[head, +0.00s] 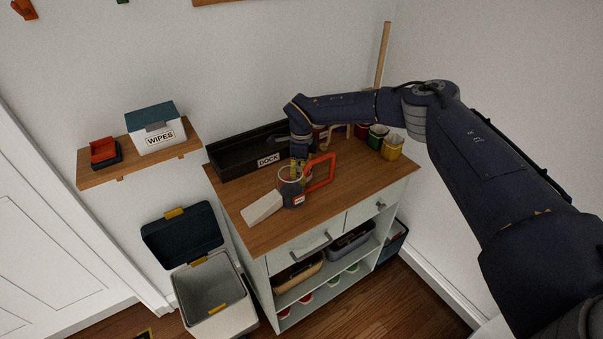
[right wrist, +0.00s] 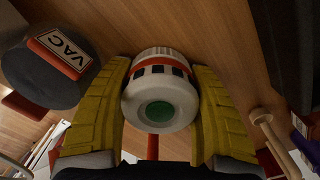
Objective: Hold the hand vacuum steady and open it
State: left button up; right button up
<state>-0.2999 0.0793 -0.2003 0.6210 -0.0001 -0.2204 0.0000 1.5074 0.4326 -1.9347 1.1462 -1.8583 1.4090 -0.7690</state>
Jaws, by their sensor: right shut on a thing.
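The hand vacuum lies on the wooden top of the cabinet in the head view, with a dark grey body (head: 292,197), a pale wedge-shaped nozzle (head: 262,207) and an orange handle (head: 321,172). Its grey body with a VAC label (right wrist: 62,55) shows at the left of the right wrist view. My right gripper (head: 297,168) points down at the vacuum. Its yellow fingers are shut on both sides of a white round part (right wrist: 160,82) with a red band, dark slots and a green centre. I cannot tell whether this part is joined to the body. My left gripper is not in view.
A black tray labelled DOCK (head: 235,157) stands behind the vacuum. Several coloured cups, including a yellow one (head: 392,147), stand at the back right. An open bin (head: 210,285) stands left of the cabinet. A wall shelf (head: 100,179) holds a WIPES box (head: 158,132).

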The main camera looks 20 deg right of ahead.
jog(key=shift+f, duration=0.15)
jog(key=o, duration=1)
